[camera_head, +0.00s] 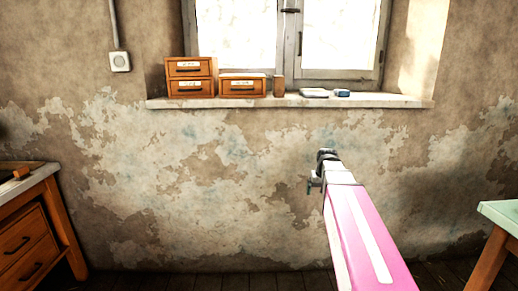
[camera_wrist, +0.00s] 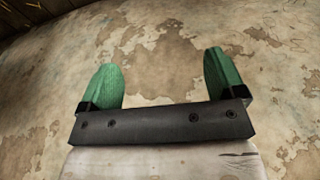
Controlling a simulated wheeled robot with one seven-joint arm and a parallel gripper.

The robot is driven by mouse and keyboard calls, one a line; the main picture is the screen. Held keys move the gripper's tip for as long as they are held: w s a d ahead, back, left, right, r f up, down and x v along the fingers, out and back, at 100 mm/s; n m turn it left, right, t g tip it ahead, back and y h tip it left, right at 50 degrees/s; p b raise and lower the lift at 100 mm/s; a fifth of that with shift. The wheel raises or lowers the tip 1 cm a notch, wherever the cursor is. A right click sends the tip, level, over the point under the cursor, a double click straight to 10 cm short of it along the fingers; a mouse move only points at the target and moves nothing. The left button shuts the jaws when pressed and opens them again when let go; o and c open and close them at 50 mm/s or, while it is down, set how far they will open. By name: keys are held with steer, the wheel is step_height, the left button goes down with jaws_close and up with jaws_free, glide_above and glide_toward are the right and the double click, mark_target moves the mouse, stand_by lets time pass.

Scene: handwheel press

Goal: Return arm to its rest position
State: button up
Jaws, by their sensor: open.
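My arm reaches out with its pink and white link in the head view. At its end is my gripper (camera_head: 315,184), small and dark, in front of the peeling wall below the window sill. In the wrist view my gripper (camera_wrist: 163,85) shows two green fingers spread wide apart on a dark bar. Nothing is between the fingers; only the stained wall (camera_wrist: 160,50) shows behind them. No handwheel press is in view.
A window sill (camera_head: 290,102) holds small wooden drawer boxes (camera_head: 190,77) and a few small items. A wooden drawer cabinet (camera_head: 30,240) stands at the left. A pale-topped table (camera_head: 500,215) stands at the right. The floor between them looks clear.

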steer(key=s+a+f+g, duration=0.1)
steer(key=s+a+f, duration=0.2)
steer(key=s+f, duration=0.6)
steer(key=s+a+f+g, duration=0.1)
steer(key=s+a+f, duration=0.3)
steer(key=s+f, duration=0.4)
steer(key=shift+s+f, duration=0.35)
steer(key=shift+f, duration=0.15)
steer(key=shift+a, duration=0.1)
